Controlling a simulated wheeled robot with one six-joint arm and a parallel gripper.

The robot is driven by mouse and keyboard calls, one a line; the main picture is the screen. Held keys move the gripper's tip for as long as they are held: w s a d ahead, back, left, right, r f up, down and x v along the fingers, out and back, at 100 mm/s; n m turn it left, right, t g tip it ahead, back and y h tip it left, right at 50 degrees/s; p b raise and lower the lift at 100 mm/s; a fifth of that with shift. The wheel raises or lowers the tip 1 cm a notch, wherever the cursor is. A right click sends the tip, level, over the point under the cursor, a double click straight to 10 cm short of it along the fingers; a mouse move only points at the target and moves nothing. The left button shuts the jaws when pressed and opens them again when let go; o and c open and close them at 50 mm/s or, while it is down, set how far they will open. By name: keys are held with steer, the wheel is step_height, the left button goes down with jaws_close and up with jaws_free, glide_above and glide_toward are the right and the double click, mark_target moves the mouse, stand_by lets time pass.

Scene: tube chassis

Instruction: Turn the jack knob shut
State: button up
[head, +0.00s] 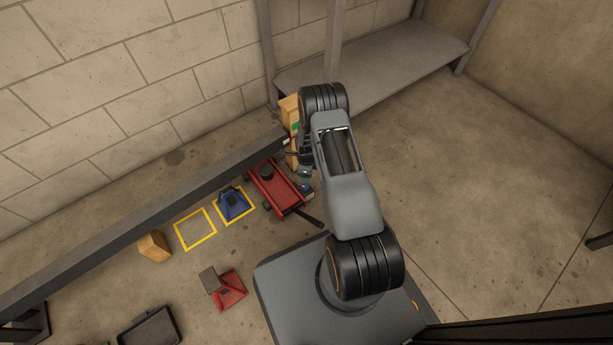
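A red floor jack (268,190) lies on the concrete floor, its round dark saddle on top and a dark handle (308,217) reaching toward my base. My gripper (303,172) hangs over the jack's right side, close to its rear end. My arm covers much of the gripper, and its fingers are too small to tell open from shut. A small bluish part shows at the jack's rear near the gripper; I cannot tell whether it is the knob. I cannot tell whether the gripper touches the jack.
A dark chassis tube (130,218) runs across just beyond the jack. A blue stand (235,206) sits in one yellow square; another yellow square (195,212) is empty.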

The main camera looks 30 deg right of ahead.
steer(key=shift+r+p, duration=0.3)
steer(key=shift+r, duration=1)
steer(key=shift+s+a, duration=0.1)
